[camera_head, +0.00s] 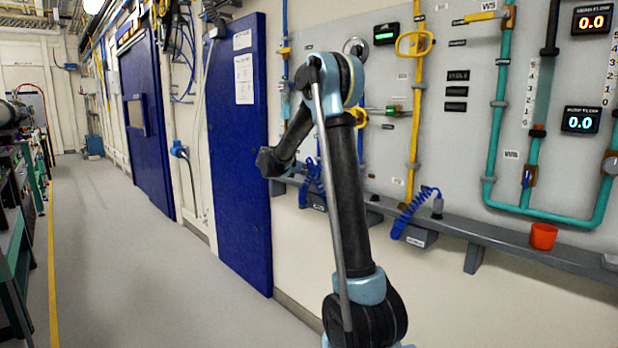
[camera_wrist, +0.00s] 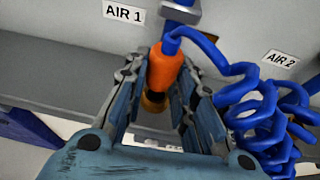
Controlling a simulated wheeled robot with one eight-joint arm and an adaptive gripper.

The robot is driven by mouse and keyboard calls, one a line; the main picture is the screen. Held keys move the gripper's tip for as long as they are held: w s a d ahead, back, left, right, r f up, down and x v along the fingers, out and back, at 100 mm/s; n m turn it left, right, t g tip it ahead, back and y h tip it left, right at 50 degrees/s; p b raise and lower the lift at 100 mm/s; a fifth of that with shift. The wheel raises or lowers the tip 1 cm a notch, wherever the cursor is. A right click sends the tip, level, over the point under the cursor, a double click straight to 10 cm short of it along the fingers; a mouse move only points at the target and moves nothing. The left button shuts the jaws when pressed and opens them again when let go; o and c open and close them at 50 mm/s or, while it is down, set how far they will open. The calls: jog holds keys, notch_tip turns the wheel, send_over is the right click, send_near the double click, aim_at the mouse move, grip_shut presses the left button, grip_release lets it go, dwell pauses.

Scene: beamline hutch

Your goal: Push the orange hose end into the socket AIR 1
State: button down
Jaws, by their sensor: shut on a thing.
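In the wrist view, my gripper (camera_wrist: 163,86) is closed around the orange hose end (camera_wrist: 164,68), which sits between its two fingers. A blue hose (camera_wrist: 205,48) runs from the top of the orange end and bends right. A brass-coloured ring (camera_wrist: 153,103) shows just below the orange end; I cannot tell whether it belongs to the hose end or the fixture. The AIR 1 label (camera_wrist: 123,13) is up and left of the gripper. The AIR 1 socket itself cannot be made out clearly. In the head view, my arm hides the hose end.
Blue coils (camera_wrist: 262,125) hang close at the right, below the AIR 2 label (camera_wrist: 281,59). In the head view, a grey ledge (camera_head: 480,232) runs along the wall panel and bears an orange cup (camera_head: 543,236). A blue door (camera_head: 240,170) stands left of my arm. The floor at left is clear.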

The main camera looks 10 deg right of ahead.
jog(key=shift+r, duration=1)
jog(key=shift+s+f+t, duration=0.15)
jog(key=shift+f+t, duration=0.15)
jog(key=shift+f, duration=1)
jog(key=shift+f, duration=0.1)
jog(key=shift+r+n, duration=0.2)
jog(key=shift+n, duration=0.1)
jog(key=shift+r, duration=1.4)
jog(key=shift+f, duration=0.15)
jog(key=shift+f+y, duration=0.3)
jog(key=shift+f, duration=1.05)
